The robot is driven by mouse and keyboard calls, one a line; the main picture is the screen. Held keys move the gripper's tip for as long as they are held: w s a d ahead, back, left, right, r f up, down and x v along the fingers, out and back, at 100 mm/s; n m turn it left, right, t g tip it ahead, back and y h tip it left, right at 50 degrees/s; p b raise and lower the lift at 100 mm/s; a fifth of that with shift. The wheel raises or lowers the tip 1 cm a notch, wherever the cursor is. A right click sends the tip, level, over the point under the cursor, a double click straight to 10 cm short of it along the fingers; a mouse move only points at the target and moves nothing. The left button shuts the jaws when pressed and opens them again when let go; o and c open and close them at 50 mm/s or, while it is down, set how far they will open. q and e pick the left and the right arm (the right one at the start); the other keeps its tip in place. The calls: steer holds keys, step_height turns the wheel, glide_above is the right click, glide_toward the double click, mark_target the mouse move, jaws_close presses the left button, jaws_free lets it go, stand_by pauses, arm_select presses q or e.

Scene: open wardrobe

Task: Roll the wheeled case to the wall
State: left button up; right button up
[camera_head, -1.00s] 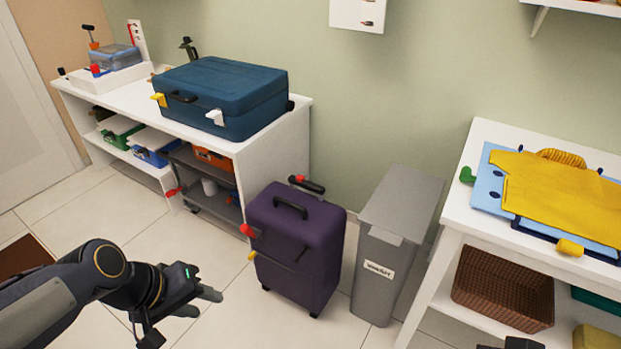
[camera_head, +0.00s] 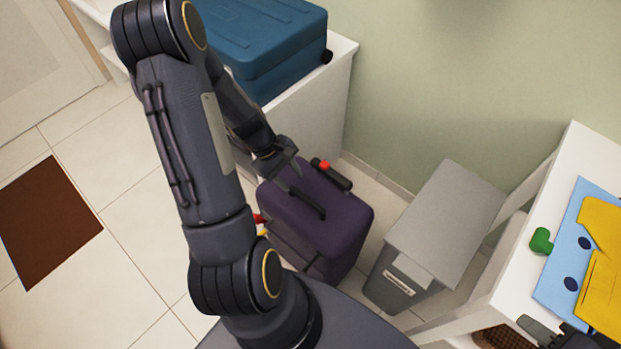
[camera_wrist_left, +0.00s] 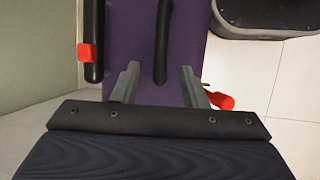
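The purple wheeled case (camera_head: 340,222) stands upright on the floor between the white bench and a grey bin. On its top are a black carry handle (camera_head: 300,198) and, at the rear edge, a black pull handle with a red button (camera_head: 330,174). My left gripper (camera_head: 284,170) is over the case top, by the carry handle. In the left wrist view its fingers (camera_wrist_left: 160,88) are apart, with the end of the carry handle (camera_wrist_left: 163,40) between their lines; contact cannot be told. My right gripper (camera_head: 545,330) shows only partly at the lower right edge; its fingers are unclear.
The grey bin (camera_head: 445,225) stands close to the right of the case. A blue suitcase (camera_head: 270,40) lies on the white bench (camera_head: 315,105). A white table (camera_head: 560,180) with yellow cloth is at right. Floor at left is clear around a brown mat (camera_head: 48,220).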

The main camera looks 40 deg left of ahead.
mark_target(303, 195)
arm_select(q)
steer(key=b+x, duration=0.1)
steer(key=x, duration=0.6)
steer(key=shift+s, duration=0.1)
steer(key=shift+r, duration=0.1)
steer(key=shift+d, duration=0.1)
jaws_close()
